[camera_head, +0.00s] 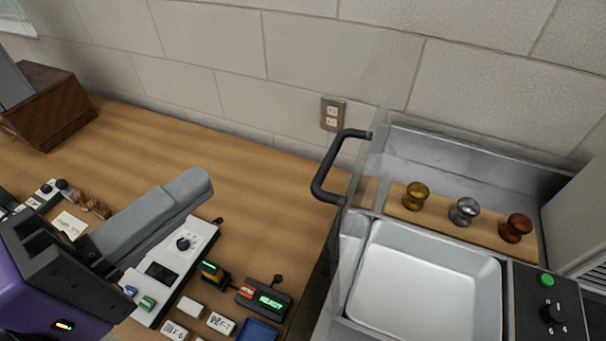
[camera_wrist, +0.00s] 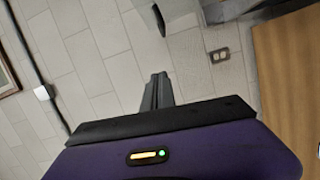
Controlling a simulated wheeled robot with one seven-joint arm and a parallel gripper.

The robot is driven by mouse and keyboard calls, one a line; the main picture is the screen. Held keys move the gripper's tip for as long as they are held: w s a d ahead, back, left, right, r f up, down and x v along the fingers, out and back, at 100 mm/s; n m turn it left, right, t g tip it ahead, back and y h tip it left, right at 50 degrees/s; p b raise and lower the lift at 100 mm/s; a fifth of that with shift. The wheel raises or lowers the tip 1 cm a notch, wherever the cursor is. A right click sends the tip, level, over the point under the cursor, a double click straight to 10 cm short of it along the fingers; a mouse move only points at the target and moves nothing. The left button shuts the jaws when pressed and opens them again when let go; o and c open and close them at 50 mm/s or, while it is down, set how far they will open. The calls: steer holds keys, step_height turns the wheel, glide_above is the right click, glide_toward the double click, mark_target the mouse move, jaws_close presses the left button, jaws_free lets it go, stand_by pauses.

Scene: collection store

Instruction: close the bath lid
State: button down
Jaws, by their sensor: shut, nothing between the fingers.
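The bath is a white square basin (camera_head: 425,285) set in a metal unit at the right of the head view. Its lid is a clear panel (camera_head: 366,185) that stands raised at the basin's left side, so the basin is uncovered. A black bar handle (camera_head: 322,178) sticks out to the left from the lid. My gripper (camera_head: 203,183) has its grey fingers together and empty, above the bench left of the handle and clear of it. In the wrist view the fingers (camera_wrist: 157,80) point towards the wall; a dark curved piece above them is too partial to name.
Brass (camera_head: 416,195), silver (camera_head: 464,211) and copper (camera_head: 515,228) knobs stand on a board behind the basin. A control panel (camera_head: 548,300) is at its right. Small devices (camera_head: 264,298) and labelled blocks crowd the front bench. Bare wood lies between my gripper and the handle.

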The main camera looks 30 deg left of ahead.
steer(key=w+d+f+p, duration=0.1)
steer(key=w+d+f, duration=0.1)
steer(key=w+d, duration=0.4)
steer(key=shift+w+f+p, duration=0.35)
steer(key=shift+w+p, duration=0.05)
steer(key=shift+w, duration=1.6)
